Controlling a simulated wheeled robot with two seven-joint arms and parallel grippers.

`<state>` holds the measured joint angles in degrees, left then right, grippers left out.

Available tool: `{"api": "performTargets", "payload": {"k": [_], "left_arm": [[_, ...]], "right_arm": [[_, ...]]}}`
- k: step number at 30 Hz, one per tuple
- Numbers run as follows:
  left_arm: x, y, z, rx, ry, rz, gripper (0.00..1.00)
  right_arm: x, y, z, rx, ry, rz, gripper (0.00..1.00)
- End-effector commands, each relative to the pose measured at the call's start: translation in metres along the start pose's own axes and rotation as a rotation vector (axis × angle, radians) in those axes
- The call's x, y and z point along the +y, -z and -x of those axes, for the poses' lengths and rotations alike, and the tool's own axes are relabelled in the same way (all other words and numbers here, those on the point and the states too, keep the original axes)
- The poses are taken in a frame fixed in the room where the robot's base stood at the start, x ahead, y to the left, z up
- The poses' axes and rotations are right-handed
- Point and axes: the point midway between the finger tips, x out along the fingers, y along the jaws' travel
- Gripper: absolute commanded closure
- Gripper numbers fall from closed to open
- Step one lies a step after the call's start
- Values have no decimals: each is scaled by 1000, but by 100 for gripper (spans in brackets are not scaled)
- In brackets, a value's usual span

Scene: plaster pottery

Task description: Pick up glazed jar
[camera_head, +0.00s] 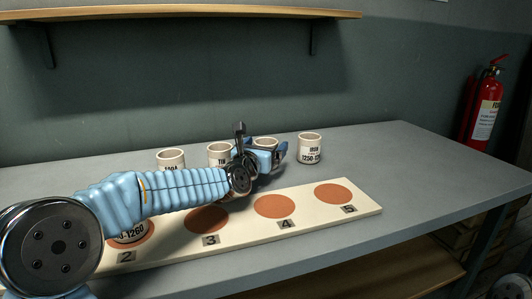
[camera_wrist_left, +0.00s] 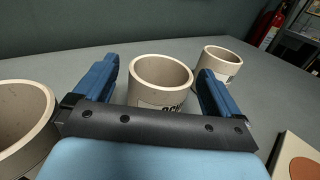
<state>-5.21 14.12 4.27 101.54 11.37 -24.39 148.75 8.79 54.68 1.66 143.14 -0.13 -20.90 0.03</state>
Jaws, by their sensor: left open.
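Several cream cylindrical jars with dark printed labels stand upright in a row on the grey table; which one is the glazed jar I cannot tell. My left gripper (camera_head: 272,154) is open at the third jar (camera_head: 265,142). In the left wrist view, that jar (camera_wrist_left: 160,85) stands between the open fingers of the left gripper (camera_wrist_left: 158,78), with its label partly hidden. I see no grip on it. The rightmost jar (camera_head: 310,150) stands apart. Two more jars (camera_head: 171,158) (camera_head: 219,153) stand left of the gripper. My right gripper is not in view.
A cream board (camera_head: 345,212) with numbered brown discs lies in front of the row. Another jar (camera_head: 132,236) stands at disc 2, mostly hidden by my arm. Discs 3, 4 and 5 look bare. A wooden shelf (camera_head: 180,13) hangs above; a fire extinguisher (camera_head: 485,105) is at right.

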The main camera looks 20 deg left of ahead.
Motion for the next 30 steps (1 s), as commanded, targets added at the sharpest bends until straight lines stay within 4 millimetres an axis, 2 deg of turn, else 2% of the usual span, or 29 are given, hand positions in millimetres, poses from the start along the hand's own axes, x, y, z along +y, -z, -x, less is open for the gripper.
{"api": "performTargets", "payload": {"k": [8, 11, 18, 21, 30], "left_arm": [[0, 0, -6, -1, 1, 0, 2], [0, 0, -6, 0, 0, 0, 14], [0, 0, -6, 0, 0, 0, 51], [0, 0, -5, -2, 0, 0, 63], [0, -5, -6, -2, -1, 1, 63]], "right_arm": [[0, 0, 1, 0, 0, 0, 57], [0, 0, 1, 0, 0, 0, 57], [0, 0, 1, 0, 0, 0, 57], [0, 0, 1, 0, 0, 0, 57], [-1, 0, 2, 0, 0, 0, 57]]}}
